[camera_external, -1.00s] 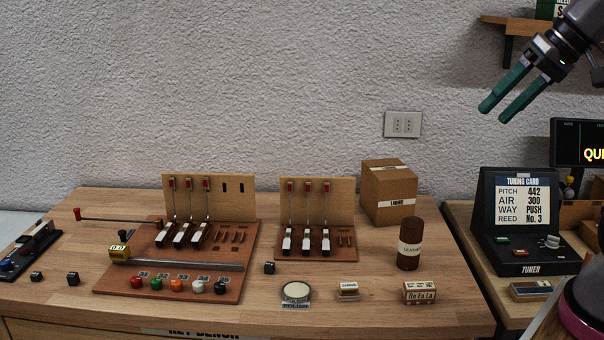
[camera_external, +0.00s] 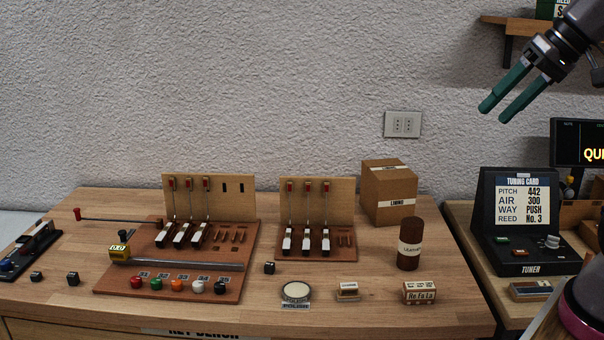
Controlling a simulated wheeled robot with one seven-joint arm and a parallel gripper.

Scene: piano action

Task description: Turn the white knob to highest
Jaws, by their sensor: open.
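A white knob (camera_external: 198,287) sits in a row of coloured knobs along the front of the reddish-brown board on the bench. It stands between an orange knob (camera_external: 177,286) and a black knob (camera_external: 220,287). Small labels lie behind the row; their writing and the knob's setting are too small to read. A whitish dial (camera_external: 552,241) also shows on the tuner (camera_external: 522,225) at the right. My gripper (camera_external: 493,114) has two green fingers, parted and empty. It is high at the upper right, in front of the wall, far from the white knob.
A metal rail with a yellow gauge (camera_external: 119,252) runs behind the knobs. A second key board (camera_external: 318,215), a cardboard box (camera_external: 388,192), a brown cylinder (camera_external: 409,244), a round dish (camera_external: 296,291) and small blocks stand on the bench. The space above the bench is clear.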

